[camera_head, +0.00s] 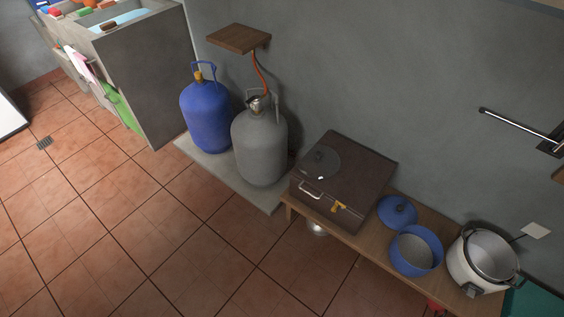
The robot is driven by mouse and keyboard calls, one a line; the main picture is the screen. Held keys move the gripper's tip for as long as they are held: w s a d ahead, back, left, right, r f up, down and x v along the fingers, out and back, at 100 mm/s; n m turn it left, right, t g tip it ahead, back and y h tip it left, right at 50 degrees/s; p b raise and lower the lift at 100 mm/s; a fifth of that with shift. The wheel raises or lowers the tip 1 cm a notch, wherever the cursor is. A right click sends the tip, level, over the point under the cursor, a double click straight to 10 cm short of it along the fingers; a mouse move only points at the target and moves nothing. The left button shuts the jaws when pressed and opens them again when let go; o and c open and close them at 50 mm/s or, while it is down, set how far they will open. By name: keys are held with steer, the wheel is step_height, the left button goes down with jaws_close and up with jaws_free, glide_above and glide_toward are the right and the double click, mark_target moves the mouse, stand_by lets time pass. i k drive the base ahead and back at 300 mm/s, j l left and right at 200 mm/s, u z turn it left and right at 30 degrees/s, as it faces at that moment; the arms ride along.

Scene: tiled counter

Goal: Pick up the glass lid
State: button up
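The glass lid (328,168) is a round, dark, see-through disc with a small dark knob. It lies flat on top of a brown box-like case (365,168), towards its back left part. The case has a pale handle (311,189) and a yellow fitting (340,206) on its front side. My gripper is not in view, so its distance from the lid cannot be seen.
The case stands on a low wooden bench (357,237) along the grey wall. A blue lid (397,211), blue pot (416,251) and white cooker (466,274) stand to its right. Blue (207,118) and grey (259,148) gas bottles stand left.

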mark_target(315, 161)
steer(key=z, duration=1.3)
steer(key=i+j, duration=0.15)
steer(key=j, duration=0.4)
steer(key=i+j+u, duration=0.1)
steer(key=j, duration=0.5)
steer(key=i+j+u, duration=0.1)
steer(key=j, duration=0.45)
steer(key=i+j, duration=0.3)
steer(key=j, duration=0.2)
steer(key=i+j+u, duration=0.1)
steer(key=j, duration=0.45)
steer(key=i+j, duration=0.3)
steer(key=j, duration=0.25)
steer(key=i+j+u, duration=0.1)
steer(key=j, duration=0.4)
steer(key=i+j+u, duration=0.1)
steer(key=i+j, duration=0.2)
steer(key=j, duration=0.2)
